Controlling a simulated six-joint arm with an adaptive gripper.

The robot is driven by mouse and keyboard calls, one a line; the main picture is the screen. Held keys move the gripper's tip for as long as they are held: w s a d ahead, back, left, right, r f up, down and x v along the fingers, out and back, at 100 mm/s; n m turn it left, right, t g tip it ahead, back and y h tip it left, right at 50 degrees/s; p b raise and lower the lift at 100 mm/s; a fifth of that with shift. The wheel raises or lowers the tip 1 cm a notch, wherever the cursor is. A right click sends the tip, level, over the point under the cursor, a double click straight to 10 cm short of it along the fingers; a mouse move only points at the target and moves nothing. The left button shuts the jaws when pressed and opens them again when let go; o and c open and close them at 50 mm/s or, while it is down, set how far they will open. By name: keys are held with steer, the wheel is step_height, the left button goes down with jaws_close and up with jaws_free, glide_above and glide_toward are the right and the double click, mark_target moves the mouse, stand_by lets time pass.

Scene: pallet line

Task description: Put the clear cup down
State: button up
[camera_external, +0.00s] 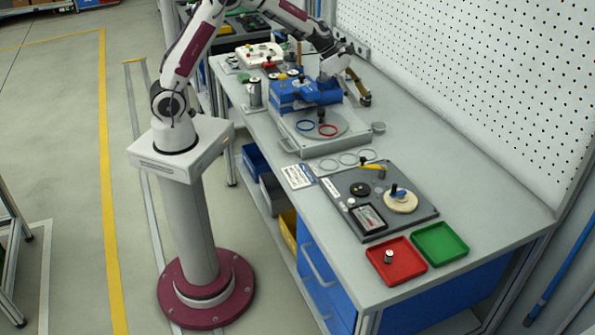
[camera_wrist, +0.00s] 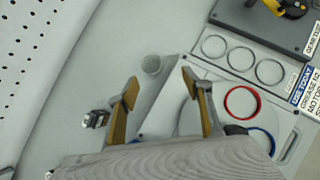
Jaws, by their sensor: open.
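The clear cup is small, round and greyish. It stands on the bench just right of the grey platform in the external view (camera_external: 378,127), and it shows in the wrist view (camera_wrist: 152,65) beyond my fingertips. My gripper (camera_external: 363,97) is above the far side of the bench, behind the cup. Its two tan fingers, also in the wrist view (camera_wrist: 160,79), are spread apart with nothing between them. The cup appears upright and apart from the fingers.
Red (camera_external: 409,270) and green (camera_external: 453,250) trays lie at the front. A pegboard (camera_external: 480,70) borders the bench.

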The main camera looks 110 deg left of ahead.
steer(key=s+d+r+m+g, duration=0.1)
steer(key=s+d+r+m, duration=0.3)
steer(key=d+m, duration=0.3)
steer(key=s+d+r+m+h, duration=0.1)
steer(key=s+d+r+m, duration=0.3)
steer(key=d, duration=0.6)
steer(key=s+d+r+m+g, duration=0.1)
steer(key=s+d+r+m, duration=0.3)
steer(key=d+m, duration=0.3)
steer(key=s+d+m, duration=0.3)
steer(key=s+m, duration=0.2)
steer(key=s, duration=0.2)
steer(key=s+d+f+m, duration=0.1)
steer(key=s+d+m, duration=0.2)
steer(key=s+m, duration=0.3)
steer(key=s+d+m+y, duration=0.1)
steer(key=s+d+m, duration=0.3)
steer(key=s, duration=0.4)
steer(key=shift+s+f+m, duration=0.15)
steer(key=shift+f+m, duration=0.25)
steer(key=shift+m, duration=0.4)
